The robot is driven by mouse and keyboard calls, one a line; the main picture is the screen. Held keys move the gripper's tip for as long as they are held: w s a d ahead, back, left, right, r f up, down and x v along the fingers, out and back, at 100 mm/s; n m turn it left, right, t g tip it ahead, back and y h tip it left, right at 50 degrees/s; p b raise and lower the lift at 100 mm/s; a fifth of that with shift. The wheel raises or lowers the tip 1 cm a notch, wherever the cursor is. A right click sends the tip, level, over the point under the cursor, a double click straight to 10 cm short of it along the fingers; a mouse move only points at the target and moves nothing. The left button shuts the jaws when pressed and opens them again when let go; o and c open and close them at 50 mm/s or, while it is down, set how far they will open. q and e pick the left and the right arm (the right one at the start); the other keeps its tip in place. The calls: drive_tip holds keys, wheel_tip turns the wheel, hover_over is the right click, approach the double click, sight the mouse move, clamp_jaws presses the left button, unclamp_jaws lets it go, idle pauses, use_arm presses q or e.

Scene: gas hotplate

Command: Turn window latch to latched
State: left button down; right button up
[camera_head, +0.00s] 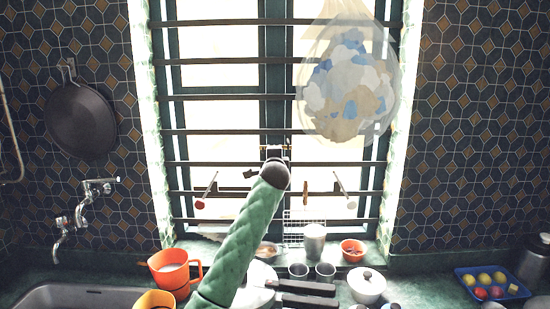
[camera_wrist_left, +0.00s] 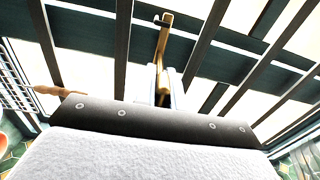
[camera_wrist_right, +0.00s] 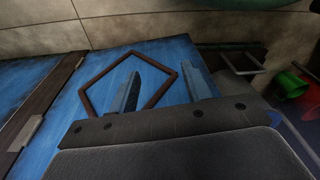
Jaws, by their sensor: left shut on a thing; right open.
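The window latch shows in the left wrist view as a brass-coloured handle (camera_wrist_left: 163,42), standing roughly upright against the dark window frame behind the bars. My left gripper (camera_wrist_left: 165,88) is shut on the handle's lower part, with a finger on either side. In the head view my left gripper (camera_head: 275,150) is at the middle of the window, and my green-sleeved arm hides most of the latch. My right gripper (camera_wrist_right: 163,88) is open and empty in the right wrist view, away from the window. It is not in the head view.
Dark horizontal bars (camera_head: 220,97) cross the window around the left gripper. A clear bag (camera_head: 348,85) hangs at the right. A blue panel (camera_wrist_right: 60,120) lies near the right gripper.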

use_arm(q)
drive_tip(key=shift+f, duration=0.1)
drive_tip(key=c, duration=1.5)
unclamp_jaws()
drive_tip(key=shift+a, duration=0.15)
use_arm(e)
drive_tip(key=shift+f, duration=0.1)
use_arm(q)
drive_tip(key=shift+s, duration=0.2)
drive_tip(key=shift+s+b, duration=1.5)
drive_tip(key=shift+s, duration=2.2)
use_arm(e)
wheel_tip(320, 180, up, 8)
drive_tip(key=w+a, duration=0.1)
drive_tip(key=a, duration=0.1)
drive_tip(key=shift+w+g, duration=0.2)
drive_tip(key=shift+g, duration=0.1)
